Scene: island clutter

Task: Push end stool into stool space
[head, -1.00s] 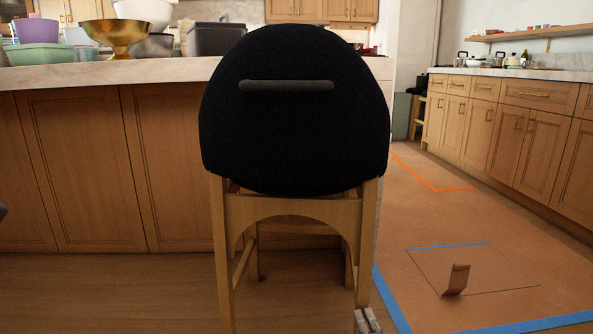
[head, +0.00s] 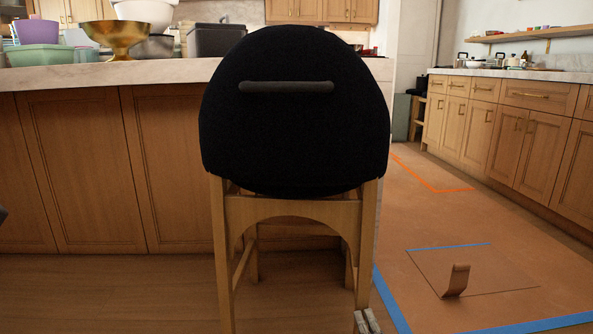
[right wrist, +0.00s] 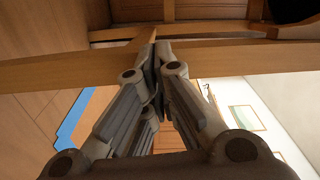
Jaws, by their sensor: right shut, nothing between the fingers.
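The end stool (head: 290,212) stands upright in the middle of the head view, in front of the island. It has a rounded black back (head: 290,135) with a dark bar handle and a light wooden frame. My right gripper (head: 367,316) is low by the stool's right near leg. In the right wrist view its closed fingers (right wrist: 160,55) are at the wooden stool frame (right wrist: 240,62), with nothing between them. Whether they touch the wood is unclear. A small dark shape at the head view's left edge may be my left gripper; its jaws cannot be made out.
The island (head: 85,170) has wooden panels and a pale countertop (head: 110,73) with bowls, tubs and a gold bowl (head: 115,36). Open floor lies right of the stool, with blue tape (head: 400,310) and a curled flap (head: 457,280). Wooden cabinets (head: 500,130) line the right side.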

